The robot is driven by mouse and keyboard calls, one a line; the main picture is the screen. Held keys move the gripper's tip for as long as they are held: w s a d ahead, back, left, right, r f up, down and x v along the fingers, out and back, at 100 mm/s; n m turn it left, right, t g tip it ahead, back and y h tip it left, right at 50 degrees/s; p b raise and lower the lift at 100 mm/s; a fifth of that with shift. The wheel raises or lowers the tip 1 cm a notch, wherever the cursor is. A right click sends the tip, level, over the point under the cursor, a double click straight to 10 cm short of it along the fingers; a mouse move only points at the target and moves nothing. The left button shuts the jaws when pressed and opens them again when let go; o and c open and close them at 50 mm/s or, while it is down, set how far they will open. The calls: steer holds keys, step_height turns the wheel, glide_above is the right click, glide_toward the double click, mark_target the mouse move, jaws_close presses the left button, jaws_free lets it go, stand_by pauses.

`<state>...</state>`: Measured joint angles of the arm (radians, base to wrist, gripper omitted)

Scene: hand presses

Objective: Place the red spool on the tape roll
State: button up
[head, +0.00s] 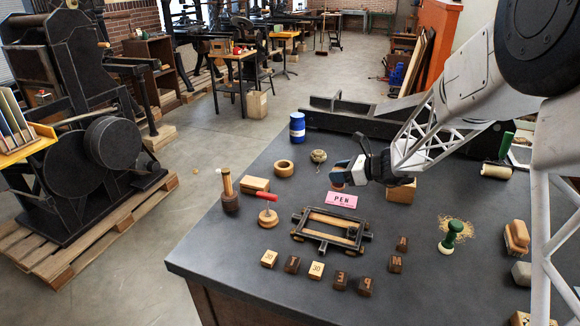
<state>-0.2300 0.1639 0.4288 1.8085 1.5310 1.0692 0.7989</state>
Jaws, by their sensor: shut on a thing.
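The tape roll (284,168) is a tan ring lying flat on the dark table, with its centre hole showing. My gripper (346,172) is above the table, to the right of the tape roll and apart from it. It is shut on a small reddish-brown thing, which looks to be the red spool (337,182). The fingers hide most of it, so its full shape cannot be told.
A blue can (297,127) and a twine ball (318,156) stand near the tape roll. A wooden block (255,184), a red-handled tool (267,207), a pink PEN card (341,199) and a frame (330,228) lie nearer.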

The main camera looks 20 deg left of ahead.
steer(key=s+a+r+m+t, duration=0.1)
steer(key=s+a+t, duration=0.1)
steer(key=a, duration=0.4)
steer(key=s+a+r+m+t+h, duration=0.1)
steer(key=s+a+r+m, duration=0.1)
steer(key=a, duration=0.5)
steer(key=shift+a+m+t, duration=0.3)
steer(key=shift+t, duration=0.1)
steer(key=w+a+f, duration=0.1)
steer(key=w+a, duration=0.7)
steer(key=w, duration=0.5)
steer(key=shift+a+f, duration=0.25)
steer(key=shift+a, duration=0.15)
steer(key=shift+w, duration=0.1)
steer(key=shift+f, duration=1.8)
steer(key=shift+f, duration=0.1)
steer(key=o, duration=0.9)
